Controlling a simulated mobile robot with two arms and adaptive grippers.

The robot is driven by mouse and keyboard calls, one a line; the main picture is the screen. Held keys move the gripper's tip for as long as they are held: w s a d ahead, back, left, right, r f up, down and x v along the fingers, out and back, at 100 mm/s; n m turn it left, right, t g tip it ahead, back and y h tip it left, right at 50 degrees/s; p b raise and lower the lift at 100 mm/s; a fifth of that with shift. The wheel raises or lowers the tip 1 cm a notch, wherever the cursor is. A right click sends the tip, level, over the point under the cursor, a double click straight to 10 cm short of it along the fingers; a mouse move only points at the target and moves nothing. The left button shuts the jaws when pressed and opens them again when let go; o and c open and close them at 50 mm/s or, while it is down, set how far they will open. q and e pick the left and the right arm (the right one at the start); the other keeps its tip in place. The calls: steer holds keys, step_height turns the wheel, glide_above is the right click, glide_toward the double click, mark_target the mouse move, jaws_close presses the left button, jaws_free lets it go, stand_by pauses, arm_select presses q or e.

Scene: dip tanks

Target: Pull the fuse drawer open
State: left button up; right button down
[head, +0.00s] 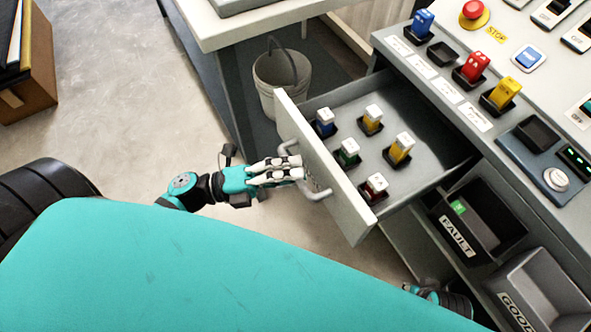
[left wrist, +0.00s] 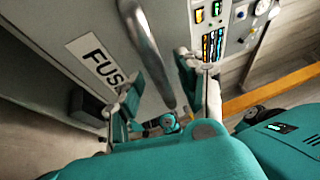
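The fuse drawer (head: 345,203) stands pulled out of the grey console in the head view, its inside exposed. Several fuses with white tops sit in it, among them a blue one (head: 325,122), a green one (head: 348,152) and a red one (head: 374,188). Its curved metal handle (head: 318,191) is on the pale front panel and also crosses the left wrist view (left wrist: 148,52). My left gripper (head: 291,171) is at the handle. In the left wrist view its fingers are apart, on either side of the handle; contact is unclear. My right gripper is not seen.
A grey bucket (head: 281,78) stands behind the drawer, under a white-topped table (head: 240,30). FAULT (head: 458,236) and GOOD (head: 517,312) bins are at the lower right. The console top holds blue, red and yellow fuses and a red stop button (head: 473,10).

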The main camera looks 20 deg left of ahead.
arm_select(q)
steer(key=v, duration=1.1)
steer(key=shift+s, duration=0.1)
